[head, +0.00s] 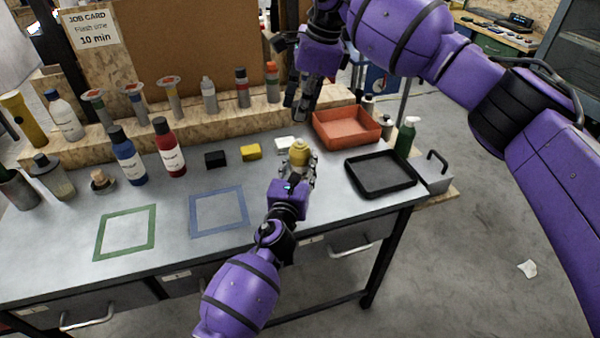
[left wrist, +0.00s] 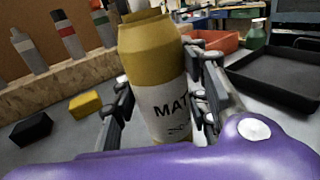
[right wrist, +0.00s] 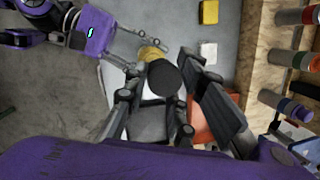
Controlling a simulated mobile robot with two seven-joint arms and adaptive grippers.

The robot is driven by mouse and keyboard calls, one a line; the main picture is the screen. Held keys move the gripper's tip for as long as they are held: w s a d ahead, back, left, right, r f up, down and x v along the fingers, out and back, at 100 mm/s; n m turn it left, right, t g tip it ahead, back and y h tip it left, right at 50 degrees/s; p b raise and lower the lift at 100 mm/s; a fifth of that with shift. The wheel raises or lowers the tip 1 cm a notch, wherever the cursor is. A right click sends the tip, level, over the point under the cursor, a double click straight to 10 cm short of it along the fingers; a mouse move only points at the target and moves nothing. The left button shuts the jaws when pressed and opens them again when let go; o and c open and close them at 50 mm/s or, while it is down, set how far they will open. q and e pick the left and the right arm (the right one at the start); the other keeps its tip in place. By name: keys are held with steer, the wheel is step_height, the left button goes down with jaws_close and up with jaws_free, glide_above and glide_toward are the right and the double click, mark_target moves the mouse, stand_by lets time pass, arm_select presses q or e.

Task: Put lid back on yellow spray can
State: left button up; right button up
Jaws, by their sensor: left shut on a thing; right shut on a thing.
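The yellow spray can (head: 299,153) stands upright in my left gripper (head: 298,172), above the front of the bench. In the left wrist view the can's yellow body and white label (left wrist: 168,108) show between the two fingers. Its top shows no lid in the head view. My right gripper (head: 300,108) points down, above and behind the can, near the orange bin. In the right wrist view it is shut on a dark round lid (right wrist: 164,78). The yellow can (right wrist: 150,53) shows just beyond the lid, apart from it as far as I can tell.
An orange bin (head: 345,142) and a black tray (head: 380,190) stand on the right. Yellow (head: 250,152), black (head: 215,159) and white (head: 285,144) blocks lie behind and left of the can. Red (head: 170,160) and blue (head: 128,168) bottles stand left. Taped squares (head: 218,232) lie clear.

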arm_select(q)
jaws_close()
arm_select(e)
glide_above(299, 140)
steer(key=shift+s+d+f, duration=0.1)
steer(key=shift+d+f, duration=0.05)
steer(key=shift+f, duration=1.1)
steer(key=shift+s+d+f, duration=0.1)
steer(key=shift+f, duration=1.1)
steer(key=shift+f, duration=0.9)
steer(key=shift+f, duration=0.65)
steer(key=o, duration=0.8)
